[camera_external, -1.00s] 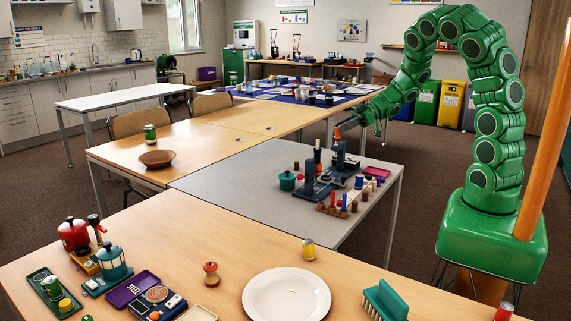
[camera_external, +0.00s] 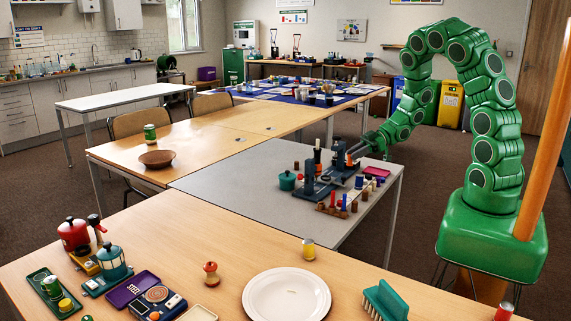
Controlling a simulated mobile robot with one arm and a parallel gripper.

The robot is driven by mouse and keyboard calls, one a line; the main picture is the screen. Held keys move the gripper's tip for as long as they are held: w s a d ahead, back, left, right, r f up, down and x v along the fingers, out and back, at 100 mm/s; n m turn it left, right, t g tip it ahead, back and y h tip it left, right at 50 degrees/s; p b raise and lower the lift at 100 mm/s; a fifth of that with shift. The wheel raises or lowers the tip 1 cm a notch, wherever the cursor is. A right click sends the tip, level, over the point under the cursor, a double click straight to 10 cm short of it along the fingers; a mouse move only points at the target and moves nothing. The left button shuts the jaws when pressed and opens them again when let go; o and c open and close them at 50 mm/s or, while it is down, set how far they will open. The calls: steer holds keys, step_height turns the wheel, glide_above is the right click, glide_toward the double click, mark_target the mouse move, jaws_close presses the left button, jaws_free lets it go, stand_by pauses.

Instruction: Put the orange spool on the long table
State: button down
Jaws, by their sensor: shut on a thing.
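My gripper (camera_external: 355,154) is at the end of the green arm, low over the right back part of the grey table. It is shut on a small orange thing (camera_external: 349,161), which appears to be the orange spool; the jaws hide much of it. It is close to the dark blue-grey stand, and I cannot tell whether it touches the table. Several tables are in view: the grey table (camera_external: 235,180), a wooden table (camera_external: 215,142) behind it and a wooden table (camera_external: 180,240) in front. I cannot tell which is the long table.
The dark stand (camera_external: 315,188), a green pot (camera_external: 287,181), a rack of coloured pegs (camera_external: 337,209) and a magenta tray (camera_external: 377,171) crowd the grey table's right side. Its left part is bare. A white plate (camera_external: 287,297) and a teal brush (camera_external: 384,300) are in front.

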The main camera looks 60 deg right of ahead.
steer(key=shift+f, duration=2.25)
steer(key=shift+f, duration=2.85)
steer(key=shift+f, duration=0.1)
steer(key=shift+f, duration=1.85)
steer(key=shift+f, duration=0.2)
steer(key=c, duration=0.9)
jaws_free()
steer(key=shift+d, duration=0.1)
